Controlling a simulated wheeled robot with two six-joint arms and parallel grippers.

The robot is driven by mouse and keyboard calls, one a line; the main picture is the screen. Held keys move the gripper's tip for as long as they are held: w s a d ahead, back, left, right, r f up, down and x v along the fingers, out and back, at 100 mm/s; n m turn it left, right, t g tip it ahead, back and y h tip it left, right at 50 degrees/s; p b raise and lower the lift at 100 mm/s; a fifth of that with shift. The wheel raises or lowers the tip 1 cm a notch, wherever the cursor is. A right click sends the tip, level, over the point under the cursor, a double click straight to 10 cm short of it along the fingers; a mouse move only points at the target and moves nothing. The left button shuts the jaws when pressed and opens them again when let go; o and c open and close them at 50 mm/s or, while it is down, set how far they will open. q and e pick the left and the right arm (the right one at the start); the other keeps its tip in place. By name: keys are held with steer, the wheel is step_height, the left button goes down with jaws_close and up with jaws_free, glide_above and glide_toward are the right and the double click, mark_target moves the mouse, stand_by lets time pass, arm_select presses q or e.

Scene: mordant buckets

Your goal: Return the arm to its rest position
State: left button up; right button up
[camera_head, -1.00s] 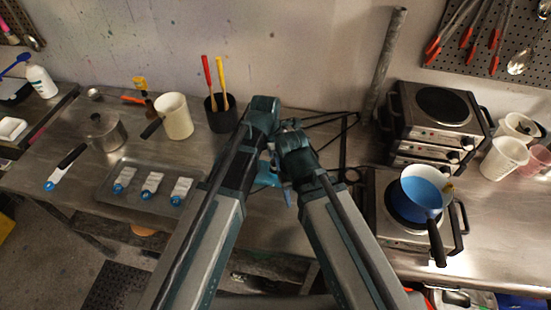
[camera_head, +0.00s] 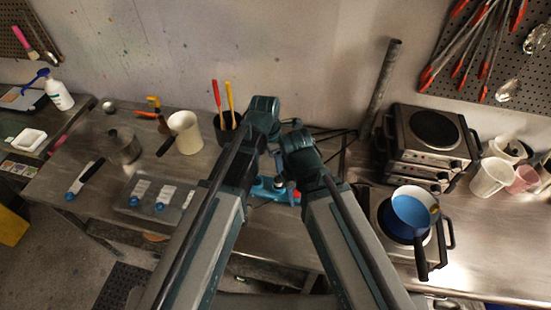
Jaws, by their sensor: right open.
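My two arms rise from the bottom of the head view and fold together at the middle, above the front of the metal bench (camera_head: 340,235). My right gripper (camera_head: 280,188) is a small blue shape between the two forearms. It is open, and I see nothing held in it. A small red spot shows beside it. My left arm's elbow stands high near the black cup, but its gripper is hidden from this view.
On the left are a tray (camera_head: 133,208) with labelled blue-tipped items, a metal pot (camera_head: 124,147), a cream mug (camera_head: 185,133) and a black cup (camera_head: 228,128). Right are stacked hot plates (camera_head: 432,135), a blue-and-white pan (camera_head: 413,210) and white jugs (camera_head: 490,177).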

stand_by(0.3)
arm_select(q)
steer(key=s+a+m+y, duration=0.1)
steer(key=s+a+m, duration=0.3)
steer(key=a+m, duration=0.55)
steer(key=s+a+m, duration=0.4)
steer(key=a+m, duration=0.2)
steer(key=m, duration=0.7)
steer(key=s+d+f+m+b, duration=0.2)
steer(key=d+f+b, duration=0.2)
steer(key=d, duration=0.1)
steer(key=s+d+f+m+g+y+b, duration=0.1)
steer(key=s+d+f+b, duration=0.2)
steer(key=d+f+b, duration=0.1)
steer(key=shift+s+d+m+y, duration=0.3)
steer(key=shift+d+m, duration=0.05)
steer(key=shift+d, duration=0.55)
arm_select(e)
step_height(320, 180, down, 8)
steer(key=shift+s, duration=0.1)
